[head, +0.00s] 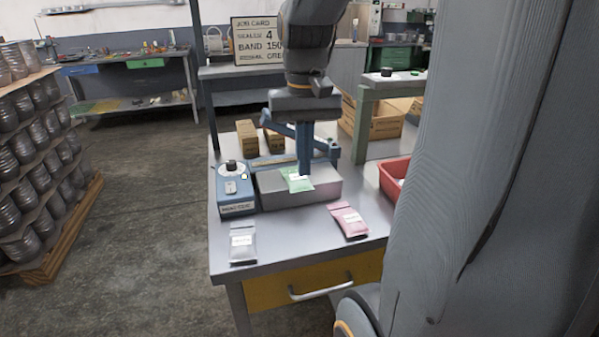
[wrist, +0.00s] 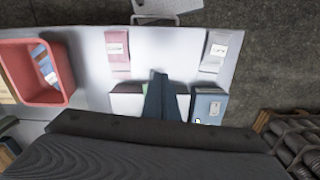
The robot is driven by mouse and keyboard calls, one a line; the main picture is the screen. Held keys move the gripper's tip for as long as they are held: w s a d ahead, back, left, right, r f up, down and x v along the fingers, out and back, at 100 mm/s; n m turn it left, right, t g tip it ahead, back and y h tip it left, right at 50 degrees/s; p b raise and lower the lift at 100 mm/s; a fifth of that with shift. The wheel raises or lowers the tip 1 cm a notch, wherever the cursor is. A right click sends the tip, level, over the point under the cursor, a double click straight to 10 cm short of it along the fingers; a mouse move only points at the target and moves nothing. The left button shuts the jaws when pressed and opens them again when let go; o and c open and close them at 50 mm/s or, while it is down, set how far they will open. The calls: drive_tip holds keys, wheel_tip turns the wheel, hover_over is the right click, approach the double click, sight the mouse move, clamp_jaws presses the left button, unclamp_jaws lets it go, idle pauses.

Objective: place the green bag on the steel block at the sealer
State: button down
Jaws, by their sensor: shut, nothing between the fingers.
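The green bag (head: 299,182) lies on top of the grey steel block (head: 322,192), in front of the blue sealer's bar. The sealer's control box (head: 233,190) stands at the block's left. My gripper (head: 305,172) is shut and empty, its fingertips pointing down right at or just above the bag. I cannot tell whether they touch it. In the wrist view my shut fingers (wrist: 160,90) cover most of the bag, and only a sliver of green (wrist: 145,88) shows beside them. The block (wrist: 127,101) also shows there.
A grey bag (head: 243,243) and a pink bag (head: 349,221) lie on the table front. A red bin (head: 393,178) stands at the right, holding something. Two brown boxes (head: 247,136) stand behind the sealer. The table's front middle is clear.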

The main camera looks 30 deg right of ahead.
sight(295, 175)
drive_tip(key=w+d+f+p, duration=0.1)
drive_tip(key=w+f+p, duration=0.1)
drive_tip(key=f, duration=0.6)
drive_tip(key=shift+w+d+f, duration=0.25)
drive_tip(key=shift+w+f, duration=0.1)
drive_tip(key=shift+w, duration=0.5)
